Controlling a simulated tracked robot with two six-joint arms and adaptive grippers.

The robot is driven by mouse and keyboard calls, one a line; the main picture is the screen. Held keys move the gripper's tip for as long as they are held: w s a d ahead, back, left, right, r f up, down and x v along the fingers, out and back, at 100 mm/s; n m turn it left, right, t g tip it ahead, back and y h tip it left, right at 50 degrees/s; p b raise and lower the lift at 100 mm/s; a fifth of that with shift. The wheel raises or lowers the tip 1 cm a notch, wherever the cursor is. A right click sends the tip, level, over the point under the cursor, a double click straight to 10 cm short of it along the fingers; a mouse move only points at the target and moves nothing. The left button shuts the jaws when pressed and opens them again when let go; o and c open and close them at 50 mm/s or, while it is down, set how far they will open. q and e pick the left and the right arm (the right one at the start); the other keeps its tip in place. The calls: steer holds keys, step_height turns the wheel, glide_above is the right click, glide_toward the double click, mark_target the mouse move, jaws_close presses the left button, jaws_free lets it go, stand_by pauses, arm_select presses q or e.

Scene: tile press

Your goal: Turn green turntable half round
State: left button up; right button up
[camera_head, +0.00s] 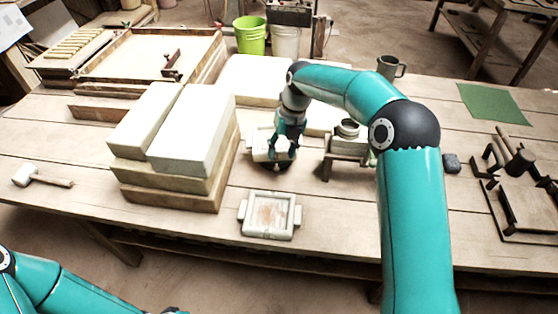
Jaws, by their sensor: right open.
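My right gripper (284,160) points down at the middle of the table, open. It is over or just in front of a pale square frame with side lugs (258,142), and it hides part of that frame. I cannot make out a green turntable clearly; the dark teal shapes by the fingertips blend with the gripper. Whether the fingers touch anything cannot be told. A similar pale square frame (270,214) with a brownish inside lies nearer the front edge. My left arm shows only at the bottom left, and its gripper is out of view.
Pale blocks on wooden boards (192,130) stand close left of the gripper. A small stand with round dishes (347,142) is close right. A mallet (40,178), a metal mug (390,67), a green mat (495,103) and a black-framed press (520,190) lie farther out.

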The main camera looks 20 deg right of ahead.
steer(key=r, duration=0.3)
steer(key=d+r, duration=0.1)
steer(key=r, duration=0.1)
steer(key=shift+r, duration=0.25)
